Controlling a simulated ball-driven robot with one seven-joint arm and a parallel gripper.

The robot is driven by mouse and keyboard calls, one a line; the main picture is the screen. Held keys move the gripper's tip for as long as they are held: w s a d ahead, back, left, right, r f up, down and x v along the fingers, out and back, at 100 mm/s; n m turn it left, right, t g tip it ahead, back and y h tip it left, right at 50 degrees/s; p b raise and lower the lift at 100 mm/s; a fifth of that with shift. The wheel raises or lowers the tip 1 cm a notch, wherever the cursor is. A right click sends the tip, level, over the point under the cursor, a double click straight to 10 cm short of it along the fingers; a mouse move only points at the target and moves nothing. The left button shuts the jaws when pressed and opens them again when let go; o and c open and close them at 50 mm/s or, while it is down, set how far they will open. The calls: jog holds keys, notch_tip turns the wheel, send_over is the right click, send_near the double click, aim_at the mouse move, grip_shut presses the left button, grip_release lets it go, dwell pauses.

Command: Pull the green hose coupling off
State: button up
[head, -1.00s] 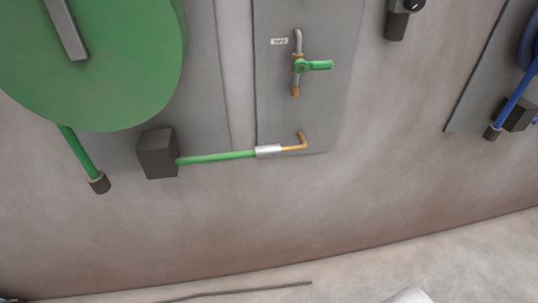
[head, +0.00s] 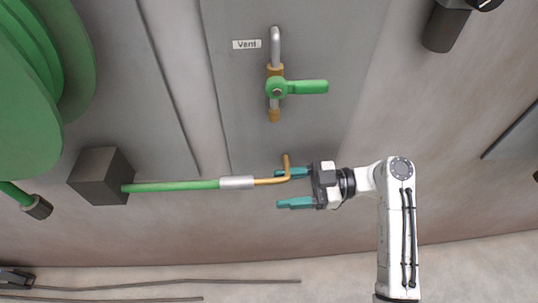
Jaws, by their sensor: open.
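The green hose (head: 170,187) runs from a dark block to a silver coupling (head: 237,183). The coupling sits at the end of a bent brass pipe (head: 286,166) low on the grey panel. My gripper (head: 294,188) is open with teal fingers pointing left. In the picture its fingers lie to the right of the coupling, one overlapping the brass bend and one below it. The coupling is not between the fingers. I cannot tell the depth between the fingers and the pipe.
A valve with a green lever (head: 303,87) is above the pipe, beside a "Vent" label (head: 260,44). The dark block (head: 102,176) and green reel (head: 25,110) are at left. A dark fitting (head: 446,27) is at upper right. Dark rods (head: 170,283) lie along the floor.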

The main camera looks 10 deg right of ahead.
aim_at(241, 182)
jog(key=shift+n+y, duration=0.3)
jog(key=shift+n, duration=0.1)
jog(key=a+p, duration=0.1)
jog(key=a, duration=0.2)
jog(key=w+a+r+p, duration=0.1)
jog(key=a, duration=0.2)
jog(key=a+p, duration=0.1)
jog(key=a, duration=0.3)
jog(key=shift+w+r, duration=0.25)
jog(key=shift+w, duration=0.1)
grip_shut()
jog(key=shift+a, duration=0.1)
